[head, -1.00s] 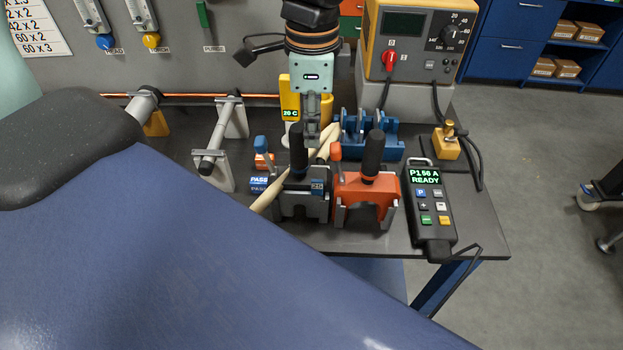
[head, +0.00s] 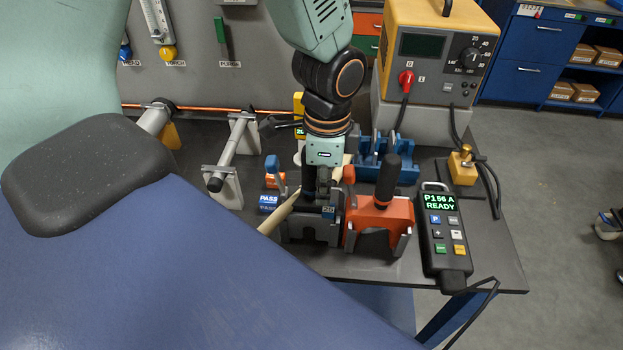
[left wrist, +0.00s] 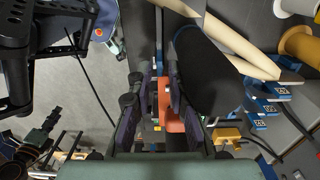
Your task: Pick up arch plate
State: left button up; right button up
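Two arch-shaped plates with upright black handles stand side by side on the bench in the head view. One is dark grey (head: 313,232) with a blue label; the other is orange (head: 382,222). I cannot tell which one the task means. My left gripper (head: 323,188) points down over the grey one, just right of its black handle (head: 308,165), and partly hides it. In the left wrist view the fingers (left wrist: 158,105) stand apart, with orange showing in the gap. A large black handle (left wrist: 208,72) is close beside the right finger. My right gripper does not show.
Behind are a blue slotted rack (head: 398,172) and a yellow meter box (head: 430,55). A pale rod (head: 282,212) lies beside the grey plate. A grey bar stand (head: 228,160) is to the left.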

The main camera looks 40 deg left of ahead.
pick_arm(q)
jog(key=shift+d+f, duration=0.15)
jog(key=shift+f, duration=1.1)
jog(key=shift+c, duration=0.3)
grip_shut()
